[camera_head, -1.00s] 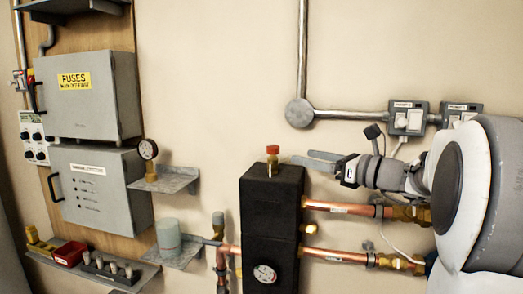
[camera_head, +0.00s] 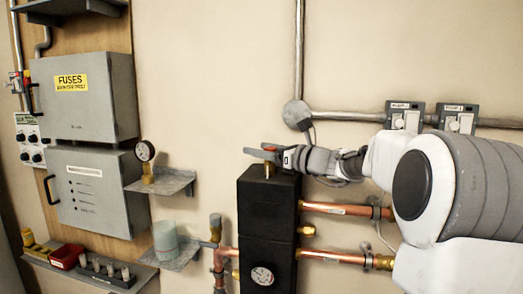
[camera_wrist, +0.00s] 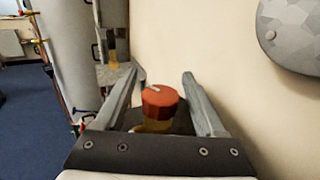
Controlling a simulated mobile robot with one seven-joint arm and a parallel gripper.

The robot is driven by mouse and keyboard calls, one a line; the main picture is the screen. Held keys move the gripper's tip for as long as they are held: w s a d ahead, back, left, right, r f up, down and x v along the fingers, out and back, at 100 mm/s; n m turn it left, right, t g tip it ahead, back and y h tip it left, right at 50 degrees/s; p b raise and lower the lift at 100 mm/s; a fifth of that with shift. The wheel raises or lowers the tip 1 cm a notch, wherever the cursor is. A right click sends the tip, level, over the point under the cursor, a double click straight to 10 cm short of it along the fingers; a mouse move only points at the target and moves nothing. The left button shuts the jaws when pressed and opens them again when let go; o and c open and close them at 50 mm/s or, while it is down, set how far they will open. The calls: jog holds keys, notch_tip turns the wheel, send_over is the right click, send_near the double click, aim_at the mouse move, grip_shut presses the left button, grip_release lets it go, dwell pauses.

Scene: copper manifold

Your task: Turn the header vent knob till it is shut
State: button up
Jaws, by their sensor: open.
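The header vent knob (camera_wrist: 160,101) is a small red faceted cap with a pale mark on top, seen in the wrist view on a brass stem (camera_wrist: 152,127). In the head view the brass stem (camera_head: 268,170) rises from the top of the black header block (camera_head: 268,205), and my gripper mostly covers the red knob. My gripper (camera_wrist: 160,78) is open, with one finger on each side of the knob and a visible gap to both. In the head view my gripper (camera_head: 262,153) reaches in from the right, level with the knob.
Copper pipes (camera_head: 335,209) run right from the block, below my arm. A conduit and round junction box (camera_head: 296,115) are on the wall behind.

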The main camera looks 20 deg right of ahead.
grip_shut()
